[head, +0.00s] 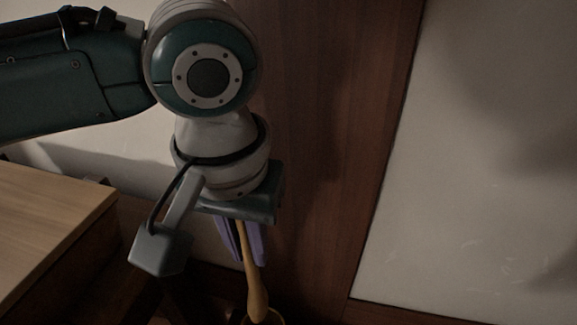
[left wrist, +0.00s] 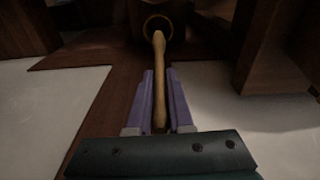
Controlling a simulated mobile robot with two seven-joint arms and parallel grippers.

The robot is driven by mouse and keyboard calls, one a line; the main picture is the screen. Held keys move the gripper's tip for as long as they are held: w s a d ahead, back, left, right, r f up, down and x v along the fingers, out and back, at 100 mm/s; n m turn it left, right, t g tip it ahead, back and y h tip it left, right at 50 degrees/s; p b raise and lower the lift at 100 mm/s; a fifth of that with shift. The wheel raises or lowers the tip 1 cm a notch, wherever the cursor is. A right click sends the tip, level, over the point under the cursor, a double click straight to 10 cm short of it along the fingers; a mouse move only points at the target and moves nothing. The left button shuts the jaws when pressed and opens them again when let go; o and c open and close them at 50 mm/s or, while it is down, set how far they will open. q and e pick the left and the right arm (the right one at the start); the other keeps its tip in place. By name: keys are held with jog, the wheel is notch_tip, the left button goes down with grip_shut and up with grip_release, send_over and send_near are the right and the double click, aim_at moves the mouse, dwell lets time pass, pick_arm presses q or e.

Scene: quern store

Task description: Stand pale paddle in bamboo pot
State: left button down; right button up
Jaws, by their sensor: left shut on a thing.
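The pale paddle (head: 256,292) is a yellowish wooden piece hanging roughly upright, slightly tilted, below my left gripper (head: 250,260). The purple fingers are shut on its upper part. In the left wrist view the paddle (left wrist: 158,55) runs out from between the fingers (left wrist: 159,74). The bamboo pot (head: 282,319) shows only as a bit of yellowish rim at the bottom edge of the head view. In the left wrist view its round rim (left wrist: 146,27) is ahead, and the paddle's far end overlaps its near side. I cannot tell whether that end is inside the rim. My right gripper is not in view.
A wooden tabletop (head: 60,215) is at the left, beside my left arm. A dark brown wood panel (head: 325,130) stands behind the gripper, with a pale surface (head: 480,170) to its right. The area around the pot is dark.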

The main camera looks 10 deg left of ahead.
aim_at(249, 273)
pick_arm(q)
jog(key=shift+f+b, duration=2.6)
jog(key=shift+b, duration=0.2)
jog(key=shift+f+b, duration=1.55)
jog(key=shift+f, duration=2.15)
jog(key=c, duration=0.7)
grip_release()
jog(key=shift+c, duration=0.2)
jog(key=r+p, duration=0.1)
jog(key=r, duration=0.2)
jog(key=r+p, duration=0.2)
jog(key=r, duration=0.1)
jog(key=s+r+p, duration=0.1)
jog(key=r+p, duration=0.1)
jog(key=r, duration=0.1)
jog(key=shift+r+p, duration=0.3)
jog(key=shift+r, duration=0.15)
jog(key=shift+s, duration=0.15)
